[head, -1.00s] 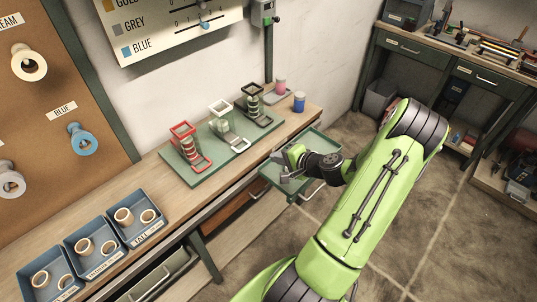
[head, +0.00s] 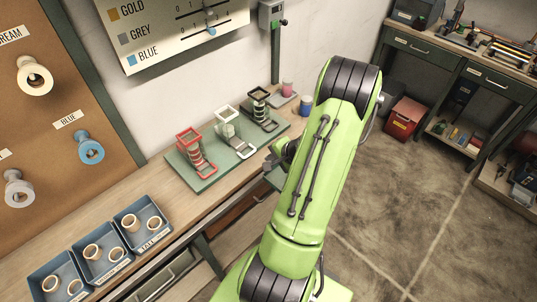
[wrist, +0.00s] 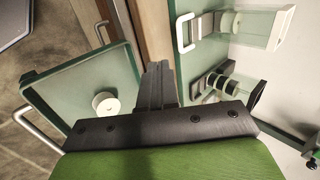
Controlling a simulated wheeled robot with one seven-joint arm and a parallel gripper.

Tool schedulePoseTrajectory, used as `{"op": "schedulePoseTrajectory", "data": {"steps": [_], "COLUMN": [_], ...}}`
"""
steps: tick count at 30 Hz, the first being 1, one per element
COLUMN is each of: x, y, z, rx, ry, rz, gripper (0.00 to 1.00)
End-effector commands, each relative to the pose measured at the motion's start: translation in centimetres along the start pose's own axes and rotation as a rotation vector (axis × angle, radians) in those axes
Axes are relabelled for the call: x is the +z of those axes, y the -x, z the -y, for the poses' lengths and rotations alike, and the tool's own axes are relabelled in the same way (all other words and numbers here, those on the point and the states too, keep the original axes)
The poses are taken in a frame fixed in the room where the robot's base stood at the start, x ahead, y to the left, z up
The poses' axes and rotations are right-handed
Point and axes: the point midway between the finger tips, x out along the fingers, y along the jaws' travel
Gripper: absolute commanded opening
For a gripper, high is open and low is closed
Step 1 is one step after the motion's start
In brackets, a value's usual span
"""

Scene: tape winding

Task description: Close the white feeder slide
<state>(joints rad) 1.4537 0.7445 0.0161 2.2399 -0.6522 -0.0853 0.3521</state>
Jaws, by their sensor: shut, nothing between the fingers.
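The white feeder (head: 228,120) stands in the middle of three feeders on the green base. Its white slide (head: 243,149) sticks out toward the bench front as a frame with a loop. In the wrist view the white feeder (wrist: 262,27) is at upper right, and its slide's white loop (wrist: 181,33) points left. My gripper (head: 270,161) is just in front of the base, partly hidden by my arm in the head view. In the wrist view my gripper (wrist: 158,72) is shut and empty, below and apart from the loop.
The red feeder (head: 193,148) and the black feeder (head: 262,105) stand on either side. A green tray (wrist: 75,82) with a white round piece (wrist: 105,103) lies left of my gripper in the wrist view. Blue bins (head: 142,221) stand at the bench's near left.

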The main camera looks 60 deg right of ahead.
Motion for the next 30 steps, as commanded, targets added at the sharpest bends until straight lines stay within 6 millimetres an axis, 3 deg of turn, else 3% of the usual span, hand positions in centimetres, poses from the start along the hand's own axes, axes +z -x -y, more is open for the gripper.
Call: {"op": "schedulePoseTrajectory", "data": {"steps": [6, 12, 26, 30], "x": [0.1, 0.0, 0.1, 0.6], "y": [-5.1, -7.9, -8.8, -10.5], "z": [-0.1, 1.8, 2.6, 4.5], "rx": [-0.001, -0.002, -0.002, -0.002], "ry": [0.003, 0.004, 0.003, 0.01], "rz": [0.004, 0.001, 0.0, 0.003], "gripper": [0.0, 0.0, 0.0, 0.0]}}
